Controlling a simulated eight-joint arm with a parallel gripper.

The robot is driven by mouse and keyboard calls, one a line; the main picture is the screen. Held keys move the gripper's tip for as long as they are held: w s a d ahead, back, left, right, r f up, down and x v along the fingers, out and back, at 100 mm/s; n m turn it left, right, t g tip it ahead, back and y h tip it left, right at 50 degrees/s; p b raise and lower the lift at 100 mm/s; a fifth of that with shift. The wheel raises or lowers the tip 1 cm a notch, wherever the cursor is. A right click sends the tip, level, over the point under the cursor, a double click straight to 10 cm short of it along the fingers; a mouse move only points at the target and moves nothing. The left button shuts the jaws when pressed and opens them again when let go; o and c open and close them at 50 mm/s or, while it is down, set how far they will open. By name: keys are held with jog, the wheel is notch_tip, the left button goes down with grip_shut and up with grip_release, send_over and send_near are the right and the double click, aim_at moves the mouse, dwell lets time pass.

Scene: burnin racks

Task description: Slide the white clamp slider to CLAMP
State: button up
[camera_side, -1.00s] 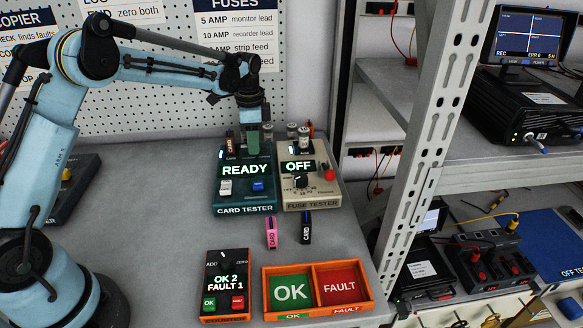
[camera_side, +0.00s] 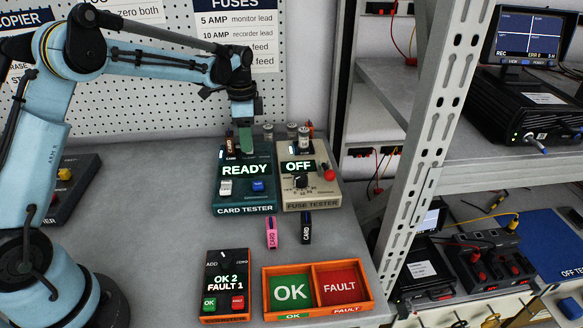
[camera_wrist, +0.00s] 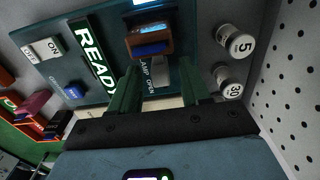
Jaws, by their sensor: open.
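The teal card tester (camera_side: 245,209) stands at the back of the bench, with READY lit on its display. In the wrist view, the white clamp slider (camera_wrist: 158,72) sits beside the printed CLAMP and OPEN words, nearer the OPEN word. My gripper (camera_side: 246,144) is over the tester's back part, fingers pointing down. In the wrist view its green fingers are apart and empty, one on each side of the slider; contact cannot be told. In the side view the fingers hide the slider. A brown card with a blue part (camera_wrist: 150,40) stands in the tester near the slider.
The fuse tester (camera_side: 312,203), showing OFF, stands close on the right, with fuses (camera_wrist: 230,80) behind. A pink card (camera_side: 271,233) and a black card (camera_side: 306,228) lie in front. The orange OK/FAULT tray (camera_side: 318,310) and counter (camera_side: 226,287) are nearer. A metal rack post (camera_side: 420,170) rises right.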

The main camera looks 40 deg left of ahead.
notch_tip(320, 180, up, 11)
jog(key=shift+f, duration=0.2)
jog(key=shift+s, duration=0.1)
jog(key=s+d+r+n+t, duration=0.35)
jog(key=s+d+n, duration=0.2)
jog(key=s, duration=0.45)
jog(key=s+d+f+n+t, duration=0.3)
jog(key=s+f, duration=0.3)
jog(key=s, duration=0.3)
jog(key=shift+s+d+f+t, duration=0.25)
jog(key=shift+s+d+t, duration=0.15)
jog(key=shift+d, duration=0.3)
